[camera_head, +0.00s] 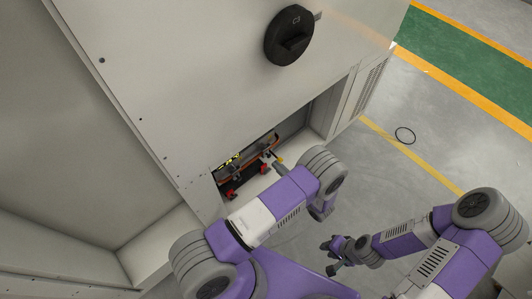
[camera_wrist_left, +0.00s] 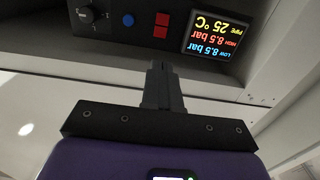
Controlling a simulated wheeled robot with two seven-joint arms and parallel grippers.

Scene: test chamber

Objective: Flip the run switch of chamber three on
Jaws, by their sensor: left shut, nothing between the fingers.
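The black round handle marked C3 (camera_head: 289,36) is on the white cabinet face in the head view. In the left wrist view, a dark control panel appears upside down with a red two-part switch (camera_wrist_left: 161,25), a blue button (camera_wrist_left: 128,20), a selector knob (camera_wrist_left: 86,14) and a lit display (camera_wrist_left: 212,38). My left gripper (camera_wrist_left: 158,72) is shut and empty, its tips just below the red switch in the picture; contact cannot be told. In the head view it is at the cabinet opening, partly hidden by my arm. My right gripper (camera_head: 335,257) hangs over the floor, away from the cabinet.
The recessed opening (camera_head: 292,128) in the cabinet holds red fittings and dark parts (camera_head: 245,170); its side walls are close to my left arm. A vented panel (camera_head: 368,85) stands right of it. The grey floor (camera_head: 400,165) is open, with a thin black ring (camera_head: 405,128).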

